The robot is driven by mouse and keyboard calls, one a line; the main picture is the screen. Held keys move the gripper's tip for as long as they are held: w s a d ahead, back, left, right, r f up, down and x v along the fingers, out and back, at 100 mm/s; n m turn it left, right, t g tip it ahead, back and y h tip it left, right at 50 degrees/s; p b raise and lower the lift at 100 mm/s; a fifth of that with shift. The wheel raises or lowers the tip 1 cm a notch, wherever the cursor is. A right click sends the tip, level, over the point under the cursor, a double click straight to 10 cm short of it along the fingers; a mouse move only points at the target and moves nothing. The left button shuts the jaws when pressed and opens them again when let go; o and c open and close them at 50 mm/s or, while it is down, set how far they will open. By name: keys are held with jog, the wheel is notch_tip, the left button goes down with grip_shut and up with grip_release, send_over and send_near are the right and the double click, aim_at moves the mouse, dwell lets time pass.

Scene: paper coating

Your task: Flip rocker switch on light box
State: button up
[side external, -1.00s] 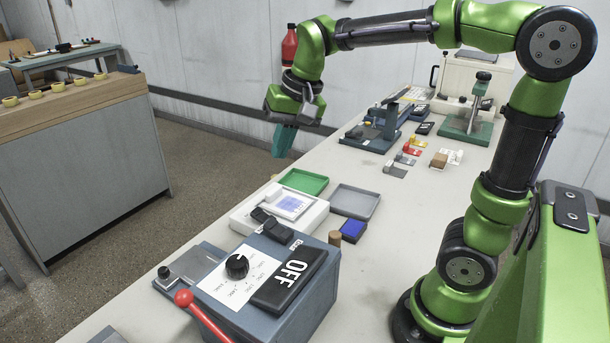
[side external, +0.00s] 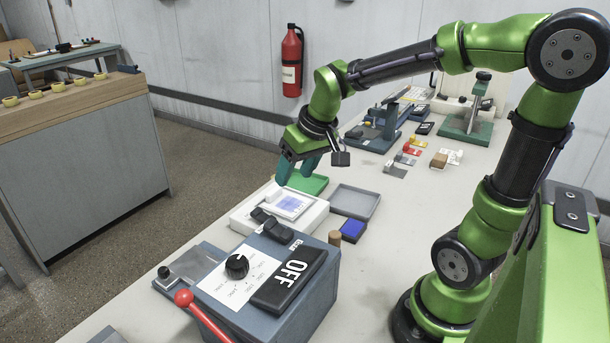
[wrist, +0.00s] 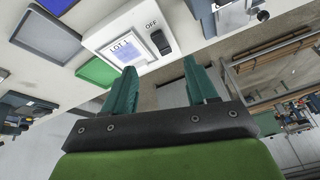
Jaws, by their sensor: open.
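The light box (side external: 318,216) is a white box on the bench with a pale lit panel; the wrist view shows it too (wrist: 100,40), with text starting "LOT" on its panel. Its black rocker switch (wrist: 160,41) sits beside the panel in the wrist view, next to the printed word OFF. In the side view the rocker (side external: 262,215) is at the box's near end. My gripper (side external: 297,176) is open and empty, its teal fingers pointing down, above and behind the light box, apart from it. In the wrist view the fingers (wrist: 160,68) point toward the box's edge.
A blue-grey machine (side external: 305,310) with a dial, a large OFF plate and a red-knobbed lever stands in front of the light box. A green tray (side external: 314,184), a grey tray (side external: 356,201) and a blue pad (side external: 352,230) lie close by.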

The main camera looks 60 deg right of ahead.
jog(key=w+d+n, duration=0.1)
jog(key=w+n, duration=0.2)
jog(key=w, duration=0.3)
send_near(256, 210)
jog(key=x, duration=0.8)
jog(key=shift+f, duration=0.25)
jog(key=c, duration=1.1)
jog(key=shift+o, duration=0.2)
jog(key=shift+w+f+g, duration=0.15)
jog(key=shift+w+g, duration=0.15)
jog(key=shift+g, duration=0.6)
jog(key=shift+w+f+g, duration=0.15)
jog(key=shift+w+g, duration=0.15)
jog(key=shift+g, duration=0.6)
jog(key=o, duration=1.1)
jog(key=shift+c, duration=0.2)
